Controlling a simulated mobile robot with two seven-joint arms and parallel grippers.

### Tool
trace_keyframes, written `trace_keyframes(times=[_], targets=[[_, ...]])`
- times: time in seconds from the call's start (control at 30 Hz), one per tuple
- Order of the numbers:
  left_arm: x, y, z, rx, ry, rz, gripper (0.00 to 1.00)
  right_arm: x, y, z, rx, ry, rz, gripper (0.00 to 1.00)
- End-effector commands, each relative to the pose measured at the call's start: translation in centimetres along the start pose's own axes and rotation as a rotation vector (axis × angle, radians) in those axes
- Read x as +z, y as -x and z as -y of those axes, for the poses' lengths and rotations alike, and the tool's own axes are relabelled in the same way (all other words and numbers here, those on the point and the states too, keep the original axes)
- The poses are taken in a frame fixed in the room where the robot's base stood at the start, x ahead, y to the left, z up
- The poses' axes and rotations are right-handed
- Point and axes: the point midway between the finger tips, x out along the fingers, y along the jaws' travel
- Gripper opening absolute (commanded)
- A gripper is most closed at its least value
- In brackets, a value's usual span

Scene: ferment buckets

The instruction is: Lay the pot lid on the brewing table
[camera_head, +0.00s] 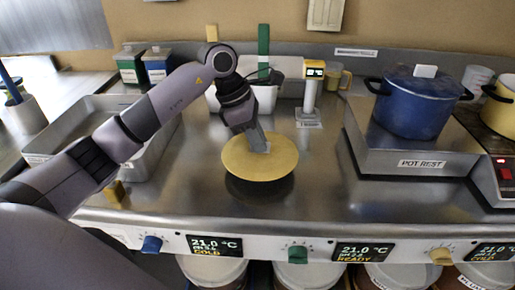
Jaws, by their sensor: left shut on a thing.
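The pot lid is a flat round yellow disc (255,165) over the middle of the steel brewing table (190,190). My left gripper (260,144) reaches down from above and is shut on the lid at its centre. The gripper hides the knob. The lid looks roughly level, with a dark round shadow or reflection on the steel below its front edge. It appears to be a little above the table. My right gripper is not in view.
A blue pot (411,106) stands on the pot rest (405,150) at the right, with a yellow pot (502,108) beyond it. A steel tray (80,120) lies left. A white bin (262,98) and yellow-topped post (309,95) stand behind. Bare steel surrounds the lid.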

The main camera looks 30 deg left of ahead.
Motion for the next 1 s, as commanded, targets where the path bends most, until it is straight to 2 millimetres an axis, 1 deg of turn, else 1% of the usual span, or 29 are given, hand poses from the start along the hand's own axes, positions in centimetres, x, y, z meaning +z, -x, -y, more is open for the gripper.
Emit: trace_keyframes(times=[0.1, 0.2, 0.43, 0.57, 0.6, 0.63, 0.67, 1.0], targets=[[-0.7, -1.7, 0.1, -0.005, 0.001, -0.001, 0.00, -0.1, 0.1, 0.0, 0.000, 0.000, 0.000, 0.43], [-1.1, -2.7, 0.1, -0.003, 0.001, -0.001, 0.00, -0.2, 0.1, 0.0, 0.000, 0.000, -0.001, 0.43], [-1.1, -2.8, 0.0, -0.001, -0.001, 0.000, 0.00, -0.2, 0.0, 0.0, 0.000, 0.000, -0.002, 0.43], [-1.3, -3.2, 0.0, -0.001, 0.000, 0.000, 0.00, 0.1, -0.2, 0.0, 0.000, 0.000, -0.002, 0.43], [-1.3, -3.1, 0.0, -0.001, 0.000, -0.001, 0.24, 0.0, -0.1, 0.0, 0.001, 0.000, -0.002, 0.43], [-1.3, -3.1, 0.0, -0.001, 0.000, -0.001, 0.34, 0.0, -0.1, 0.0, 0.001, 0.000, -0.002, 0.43], [-1.3, -3.1, 0.0, -0.002, 0.000, -0.001, 0.37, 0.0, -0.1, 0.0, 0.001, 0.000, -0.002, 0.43], [-1.1, -2.8, 0.1, -0.002, 0.000, -0.001, 0.37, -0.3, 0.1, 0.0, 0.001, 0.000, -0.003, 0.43]])
